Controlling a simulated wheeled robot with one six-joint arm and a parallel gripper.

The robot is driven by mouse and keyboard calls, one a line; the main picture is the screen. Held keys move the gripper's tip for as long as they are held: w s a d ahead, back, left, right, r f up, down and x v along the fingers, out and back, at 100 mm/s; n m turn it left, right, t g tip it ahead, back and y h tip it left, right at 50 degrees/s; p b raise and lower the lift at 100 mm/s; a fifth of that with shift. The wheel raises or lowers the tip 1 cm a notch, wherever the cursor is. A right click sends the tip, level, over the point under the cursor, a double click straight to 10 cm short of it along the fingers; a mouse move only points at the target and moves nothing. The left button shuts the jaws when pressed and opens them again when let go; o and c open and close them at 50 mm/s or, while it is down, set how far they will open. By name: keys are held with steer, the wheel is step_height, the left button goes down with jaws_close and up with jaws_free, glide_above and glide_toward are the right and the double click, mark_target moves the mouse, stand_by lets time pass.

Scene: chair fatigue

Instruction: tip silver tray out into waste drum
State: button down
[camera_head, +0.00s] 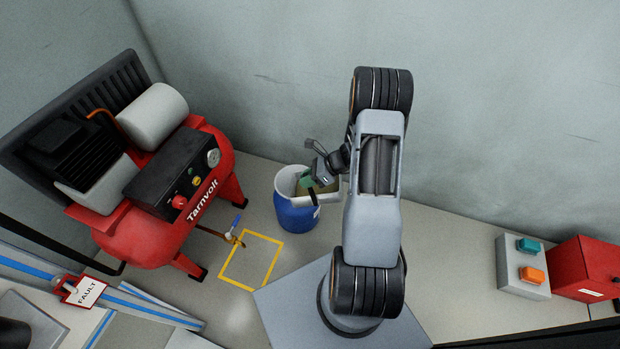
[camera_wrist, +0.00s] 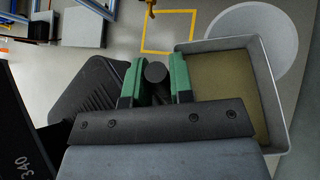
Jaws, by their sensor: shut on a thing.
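The silver tray (camera_wrist: 282,103) has a pale rim and a yellowish-brown inside in the wrist view. In the head view it shows as a pale edge (camera_head: 333,192) at the waste drum. The blue drum (camera_head: 296,216) has a white upper part and stands on the floor. A pale round shape (camera_wrist: 255,35) behind the tray in the wrist view looks like the drum's top. My gripper (camera_wrist: 155,88) has green fingers shut around a dark cylindrical part, probably the tray's handle. In the head view my gripper (camera_head: 308,182) is over the drum; the tray's exact tilt is unclear.
A red compressor (camera_head: 170,215) stands left of the drum. A wall is close behind. A button box (camera_head: 522,268) and red box (camera_head: 588,268) stand at the right.

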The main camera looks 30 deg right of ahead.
steer(key=w+a+r+m+g+h+p, duration=0.1)
steer(key=w+a+g+h+p, duration=0.1)
steer(key=w, duration=0.5)
steer(key=w+a+r+m+g+h+p, duration=0.1)
steer(key=w+a+r+m+g+p, duration=0.1)
steer(key=w+g, duration=0.4)
steer(key=shift+w+a+r+h+p, duration=0.2)
steer(key=shift+w+a+h+p, duration=0.3)
steer(key=shift+a, duration=0.4)
stand_by(0.5)
steer(key=shift+w+r, duration=0.1)
steer(key=shift+w, duration=0.15)
steer(key=shift+b, duration=0.35)
